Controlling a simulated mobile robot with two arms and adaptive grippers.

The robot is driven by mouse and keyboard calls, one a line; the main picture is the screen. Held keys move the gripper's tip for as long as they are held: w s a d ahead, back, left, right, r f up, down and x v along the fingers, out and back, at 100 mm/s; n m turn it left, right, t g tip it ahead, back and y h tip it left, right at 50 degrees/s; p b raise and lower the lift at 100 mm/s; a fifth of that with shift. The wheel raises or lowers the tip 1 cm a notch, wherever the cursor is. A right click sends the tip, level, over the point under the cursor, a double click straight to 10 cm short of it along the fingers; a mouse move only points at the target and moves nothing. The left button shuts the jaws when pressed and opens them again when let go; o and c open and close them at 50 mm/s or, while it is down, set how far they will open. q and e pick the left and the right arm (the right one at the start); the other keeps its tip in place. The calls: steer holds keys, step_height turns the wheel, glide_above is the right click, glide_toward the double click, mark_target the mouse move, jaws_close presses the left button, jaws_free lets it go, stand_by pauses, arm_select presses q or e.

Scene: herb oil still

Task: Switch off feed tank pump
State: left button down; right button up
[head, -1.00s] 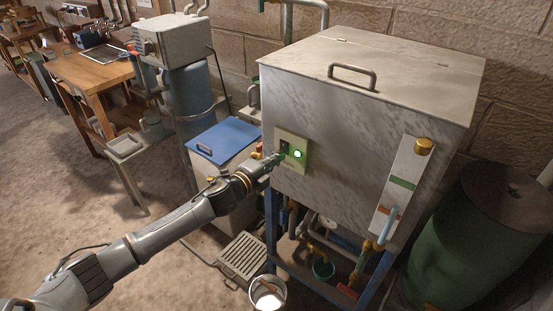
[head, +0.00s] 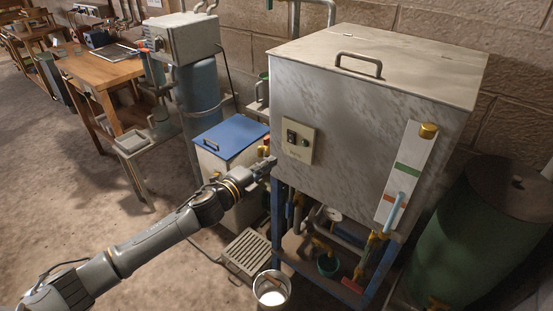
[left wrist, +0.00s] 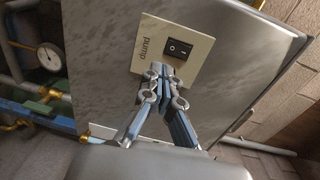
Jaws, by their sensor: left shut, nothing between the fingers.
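The feed tank (head: 350,120) is a grey metal box with a lid, standing on a blue frame. My left gripper (head: 268,163) is shut and empty, to the lower left of the panel and apart from the switch. My right gripper does not show.
A blue-lidded box (head: 230,138) stands left of the tank. A metal bucket (head: 271,290) and a floor grate (head: 248,254) are below. A green drum (head: 480,230) stands at the right. Pipes and valves run under the tank.

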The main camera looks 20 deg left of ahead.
arm_select(q)
steer(key=s, duration=0.1)
steer(key=s+a+b, duration=0.1)
steer(key=s, duration=0.1)
steer(key=s+a+f, duration=0.1)
steer(key=s, duration=0.1)
steer(key=shift+s+a+f, duration=0.1)
steer(key=shift+s, duration=0.05)
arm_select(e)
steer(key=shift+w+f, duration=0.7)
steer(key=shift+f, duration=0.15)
